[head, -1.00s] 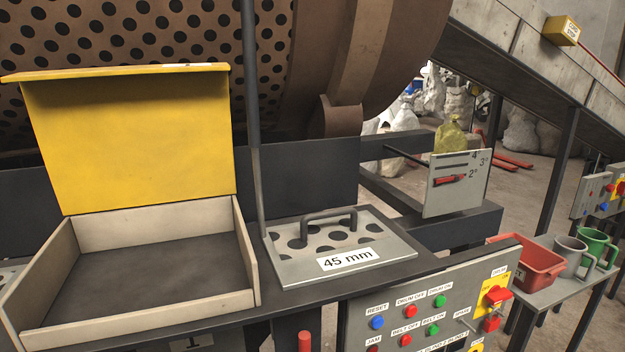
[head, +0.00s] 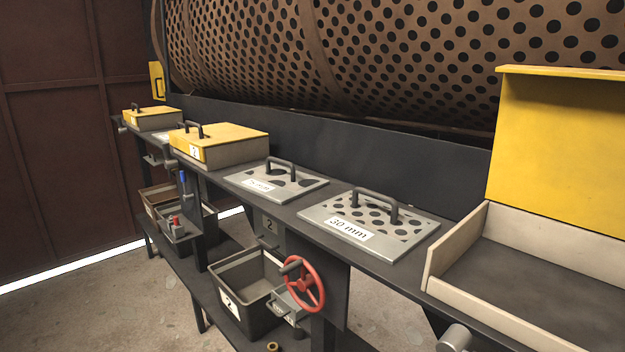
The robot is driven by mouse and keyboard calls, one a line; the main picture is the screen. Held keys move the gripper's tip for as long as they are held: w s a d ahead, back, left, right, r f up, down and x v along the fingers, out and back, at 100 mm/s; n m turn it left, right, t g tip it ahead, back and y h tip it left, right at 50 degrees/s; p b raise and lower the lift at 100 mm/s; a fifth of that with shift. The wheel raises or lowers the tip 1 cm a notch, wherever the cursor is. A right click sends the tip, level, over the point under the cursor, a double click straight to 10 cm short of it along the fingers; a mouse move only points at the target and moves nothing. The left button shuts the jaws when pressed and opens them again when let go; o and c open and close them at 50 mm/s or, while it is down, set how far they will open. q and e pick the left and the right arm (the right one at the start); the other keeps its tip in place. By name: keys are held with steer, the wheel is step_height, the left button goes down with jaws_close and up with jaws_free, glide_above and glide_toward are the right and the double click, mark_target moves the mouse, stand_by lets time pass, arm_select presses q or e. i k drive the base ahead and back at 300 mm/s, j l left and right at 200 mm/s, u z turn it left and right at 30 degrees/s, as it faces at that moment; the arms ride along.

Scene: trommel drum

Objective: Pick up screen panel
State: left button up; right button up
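A grey screen panel labelled 30 mm (head: 405,228) lies flat on the dark bench, left of the open box. It has round holes and a dark bar handle on top. A second screen panel (head: 300,187) with larger holes and a similar handle lies further left; its label is too blurred to read surely. The 45 mm panel from the earlier picture is out of view. Neither of my grippers shows in the head view.
An open box with a raised yellow lid (head: 548,150) stands at the right. Closed yellow-lidded boxes (head: 235,136) stand further left. A red handwheel (head: 304,284) and a black bin (head: 240,292) sit below the bench (head: 290,211). The perforated drum (head: 400,60) is behind.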

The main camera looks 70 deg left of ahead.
mark_target(280, 185)
steer(key=u, duration=2.3)
steer(key=j, duration=0.2)
